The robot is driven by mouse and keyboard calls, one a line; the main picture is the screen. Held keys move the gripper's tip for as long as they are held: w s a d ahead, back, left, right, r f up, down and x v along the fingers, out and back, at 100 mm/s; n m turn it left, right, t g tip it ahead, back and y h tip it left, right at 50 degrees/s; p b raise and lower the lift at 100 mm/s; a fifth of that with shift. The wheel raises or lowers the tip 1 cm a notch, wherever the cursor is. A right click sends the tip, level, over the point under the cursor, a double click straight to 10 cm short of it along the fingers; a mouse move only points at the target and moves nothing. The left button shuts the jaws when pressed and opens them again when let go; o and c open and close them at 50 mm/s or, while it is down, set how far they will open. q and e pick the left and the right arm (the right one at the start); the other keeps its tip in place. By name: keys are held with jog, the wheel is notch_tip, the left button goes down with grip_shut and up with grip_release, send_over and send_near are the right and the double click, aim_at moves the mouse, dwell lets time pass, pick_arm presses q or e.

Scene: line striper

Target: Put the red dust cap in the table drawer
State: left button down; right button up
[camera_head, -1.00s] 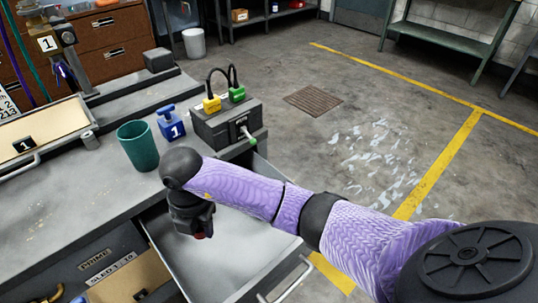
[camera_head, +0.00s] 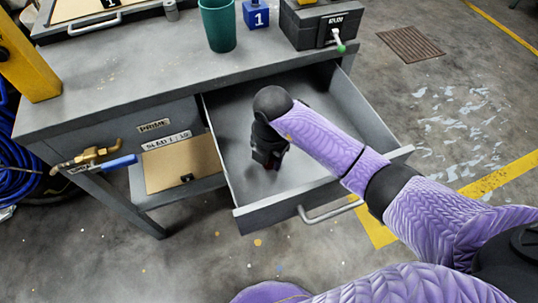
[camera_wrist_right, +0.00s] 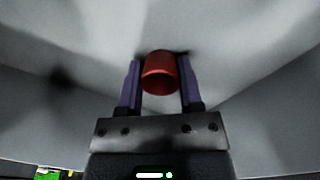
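The red dust cap (camera_wrist_right: 160,72) is between the two fingers of my right gripper (camera_wrist_right: 160,75) in the right wrist view, with a finger against each side. The drawer is grey, pulled out and otherwise looks empty. The cap is low, close to the drawer floor; I cannot tell whether it touches. My left gripper is not in view.
On the workbench top (camera_head: 130,75) stand a green cup (camera_head: 218,25), a blue block marked 1 (camera_head: 256,14) and a dark box (camera_head: 322,25). The drawer handle (camera_head: 330,212) sticks out at the front. A brass valve with a blue handle (camera_head: 100,163) is at the left.

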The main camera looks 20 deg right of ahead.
jog(key=o, duration=0.4)
pick_arm(q)
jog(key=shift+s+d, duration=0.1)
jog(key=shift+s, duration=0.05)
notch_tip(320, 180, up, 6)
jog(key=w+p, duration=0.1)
jog(key=p, duration=0.5)
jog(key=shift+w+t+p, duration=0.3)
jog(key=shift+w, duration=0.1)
pick_arm(e)
jog(key=shift+s+d+r, duration=0.15)
jog(key=shift+r, duration=2.95)
jog(key=shift+s+d+r, duration=0.1)
jog(key=shift+d+r, duration=0.05)
jog(key=shift+r, duration=2.9)
